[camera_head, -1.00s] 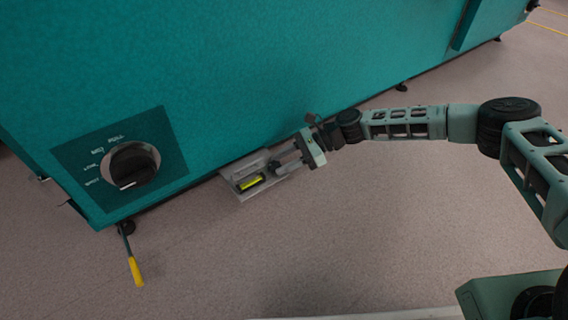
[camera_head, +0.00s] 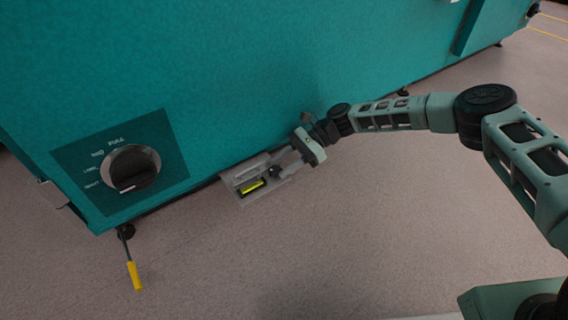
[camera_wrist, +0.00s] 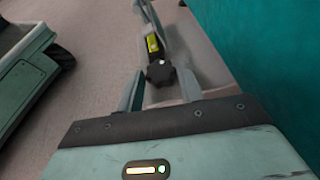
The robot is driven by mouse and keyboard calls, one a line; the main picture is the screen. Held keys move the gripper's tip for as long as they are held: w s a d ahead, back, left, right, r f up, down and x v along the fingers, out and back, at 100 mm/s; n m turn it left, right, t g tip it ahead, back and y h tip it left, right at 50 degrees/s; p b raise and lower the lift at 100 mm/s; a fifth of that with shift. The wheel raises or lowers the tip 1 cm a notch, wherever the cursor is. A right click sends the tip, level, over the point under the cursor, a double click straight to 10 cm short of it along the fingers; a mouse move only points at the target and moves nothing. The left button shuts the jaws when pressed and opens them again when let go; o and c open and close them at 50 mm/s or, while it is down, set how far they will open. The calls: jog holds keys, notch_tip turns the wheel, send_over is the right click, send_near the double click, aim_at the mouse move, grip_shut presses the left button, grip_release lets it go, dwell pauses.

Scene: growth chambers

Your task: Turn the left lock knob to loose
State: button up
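A black lobed knob (camera_wrist: 160,72) with a light centre sits on a grey metal bracket (camera_wrist: 205,62) low beside the teal chamber. It shows small and dark in the head view (camera_head: 275,172). My gripper (camera_wrist: 160,74) is open, its two fingers apart with the knob between their tips. The wrist view shows a gap on each side, so the fingers do not appear closed on it. In the head view my gripper (camera_head: 285,165) reaches in from the right. The knob's setting cannot be read. I see no second knob clearly.
The teal chamber wall (camera_head: 250,70) rises just behind the bracket. A yellow strip (camera_head: 251,187) lies on the bracket. A large round dial (camera_head: 130,168) is on the chamber's left. A yellow-handled lever (camera_head: 134,275) sticks out below it. The floor in front is clear.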

jog(key=shift+o, duration=0.7)
jog(key=shift+f, duration=0.1)
jog(key=shift+w+d+r, duration=0.15)
jog(key=shift+d+r, duration=0.05)
jog(key=shift+d, duration=0.05)
jog(key=p+v, duration=0.7)
jog(key=v, duration=1)
jog(key=shift+p, duration=0.35)
